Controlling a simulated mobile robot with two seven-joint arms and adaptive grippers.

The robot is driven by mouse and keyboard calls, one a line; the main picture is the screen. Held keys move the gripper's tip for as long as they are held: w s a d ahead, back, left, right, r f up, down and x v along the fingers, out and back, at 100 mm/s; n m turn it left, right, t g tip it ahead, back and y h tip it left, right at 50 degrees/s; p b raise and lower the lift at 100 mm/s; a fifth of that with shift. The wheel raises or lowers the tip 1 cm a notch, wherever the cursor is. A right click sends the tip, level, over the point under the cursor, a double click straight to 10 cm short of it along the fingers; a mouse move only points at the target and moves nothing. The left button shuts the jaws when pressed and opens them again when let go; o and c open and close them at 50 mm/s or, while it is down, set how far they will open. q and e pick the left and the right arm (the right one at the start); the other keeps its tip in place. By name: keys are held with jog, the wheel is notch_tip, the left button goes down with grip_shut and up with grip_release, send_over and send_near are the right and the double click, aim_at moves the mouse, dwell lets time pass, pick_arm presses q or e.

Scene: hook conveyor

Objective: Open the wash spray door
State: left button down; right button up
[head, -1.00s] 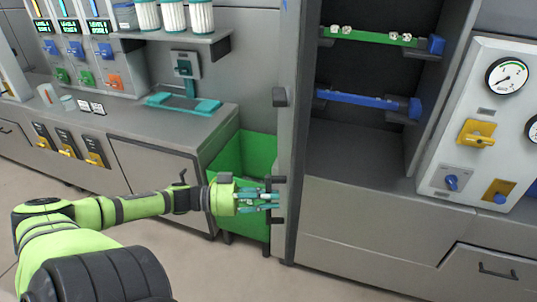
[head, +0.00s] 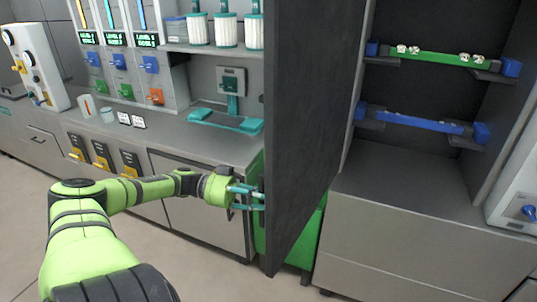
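The wash spray door, a tall dark grey panel (head: 312,110), stands swung open at the left of a cabinet with its inner face showing. My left gripper (head: 262,197) is at the door's free edge, on its outer side. Its teal fingers reach up to the edge and their tips are partly hidden behind the panel. The door's handle is hidden there, so I cannot tell how far the fingers are closed or whether they grip it. My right gripper is out of view.
Inside the open cabinet are a green bar (head: 430,57) with small white pieces and a blue bar (head: 420,122). A green bin (head: 258,222) stands behind the door. A counter (head: 190,140) runs along the left. The floor in front is clear.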

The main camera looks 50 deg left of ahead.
pick_arm(q)
jog(key=shift+s+a, duration=0.1)
jog(key=shift+a, duration=0.4)
jog(key=c, duration=1.1)
grip_release()
jog(key=v, duration=1.2)
